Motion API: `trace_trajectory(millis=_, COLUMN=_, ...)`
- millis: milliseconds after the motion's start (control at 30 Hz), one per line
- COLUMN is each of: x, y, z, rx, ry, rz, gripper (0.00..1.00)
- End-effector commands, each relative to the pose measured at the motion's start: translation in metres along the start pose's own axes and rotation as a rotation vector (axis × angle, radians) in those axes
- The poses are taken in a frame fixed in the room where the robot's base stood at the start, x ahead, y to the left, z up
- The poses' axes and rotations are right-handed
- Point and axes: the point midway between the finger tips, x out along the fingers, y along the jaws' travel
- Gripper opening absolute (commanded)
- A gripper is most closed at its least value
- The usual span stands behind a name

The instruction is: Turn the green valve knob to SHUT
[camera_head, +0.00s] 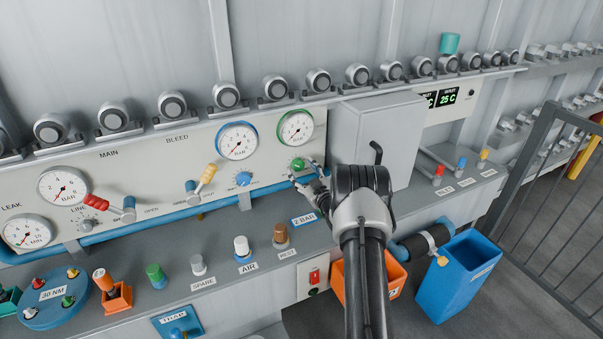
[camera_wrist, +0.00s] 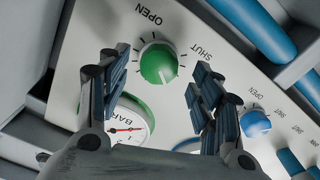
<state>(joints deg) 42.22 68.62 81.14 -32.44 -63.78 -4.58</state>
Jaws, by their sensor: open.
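The green valve knob (camera_head: 298,164) is on the pale panel below the green-rimmed gauge (camera_head: 296,128). In the wrist view the green knob (camera_wrist: 157,64) has OPEN printed at its upper left and SHUT at its right. A pale mark shows on the lower part of its face; its exact setting is hard to read. My gripper (camera_wrist: 156,72) is open, with one finger on each side of the knob and a visible gap on both sides. In the head view my gripper (camera_head: 309,178) is at the panel, partly hidden by my arm.
A blue knob (camera_wrist: 255,123) sits beside the right finger. A grey box (camera_head: 376,135) juts out right of the green knob. A blue pipe (camera_head: 170,216) runs below the panel. Pegs, including a brown one (camera_head: 281,236), stand on the ledge below.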

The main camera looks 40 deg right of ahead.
Motion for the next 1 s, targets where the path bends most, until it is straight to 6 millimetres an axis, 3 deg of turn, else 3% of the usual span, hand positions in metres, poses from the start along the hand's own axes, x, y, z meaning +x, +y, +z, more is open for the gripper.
trace_trajectory(millis=200, x=0.016, y=0.0, z=0.0, rx=0.0, ry=0.001, rz=0.001, gripper=0.59)
trace_trajectory(millis=500, x=0.017, y=0.001, z=0.0, rx=0.001, ry=0.0, rz=0.001, gripper=0.58)
trace_trajectory(millis=1000, x=0.017, y=0.001, z=0.0, rx=0.0, ry=0.0, rz=0.001, gripper=0.25)
